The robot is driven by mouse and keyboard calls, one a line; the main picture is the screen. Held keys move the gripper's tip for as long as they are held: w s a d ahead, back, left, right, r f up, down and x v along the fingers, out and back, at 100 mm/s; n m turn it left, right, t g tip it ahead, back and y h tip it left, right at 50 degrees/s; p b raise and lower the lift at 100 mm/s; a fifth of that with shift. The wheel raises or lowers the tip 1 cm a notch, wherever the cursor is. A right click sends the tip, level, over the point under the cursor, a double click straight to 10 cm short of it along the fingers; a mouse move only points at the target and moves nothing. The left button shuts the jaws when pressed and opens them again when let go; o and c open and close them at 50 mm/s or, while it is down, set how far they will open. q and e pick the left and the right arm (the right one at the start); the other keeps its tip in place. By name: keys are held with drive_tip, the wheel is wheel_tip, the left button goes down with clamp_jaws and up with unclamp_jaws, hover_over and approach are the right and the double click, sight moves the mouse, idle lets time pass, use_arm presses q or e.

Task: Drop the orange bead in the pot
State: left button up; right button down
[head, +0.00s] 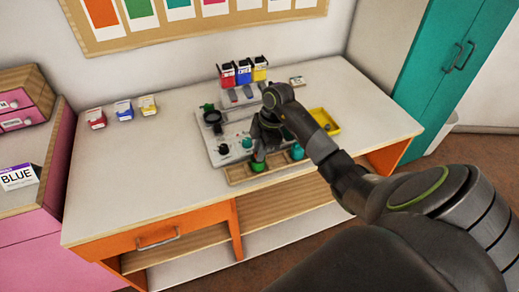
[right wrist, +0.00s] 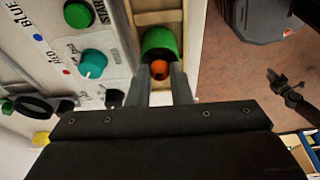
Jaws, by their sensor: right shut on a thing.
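My right gripper (head: 259,156) reaches down over the front edge of the bead board. In the right wrist view its fingers (right wrist: 161,82) are shut on the small orange bead (right wrist: 160,70). The bead sits at the fingertips, in front of the green pot (right wrist: 160,42) as seen from the wrist. The pot also shows in the head view (head: 258,167), in the wooden tray under the fingers. I cannot tell the bead's exact height over the pot. The bead is hidden in the head view. A small dark gripper-like shape (right wrist: 288,90) over the floor may be my left gripper.
The grey board (head: 222,159) carries knobs and buttons, including a teal knob (right wrist: 92,65) and a green button (right wrist: 78,15). A wooden tray (head: 236,175) lies along its front. A yellow tray (head: 331,127) is to the right.

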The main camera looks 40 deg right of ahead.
idle(0.4)
drive_tip(key=c, duration=0.8)
unclamp_jaws()
drive_tip(key=shift+c, duration=0.2)
wheel_tip(320, 180, up, 8)
drive_tip(key=p, duration=0.7)
drive_tip(key=shift+p, duration=0.35)
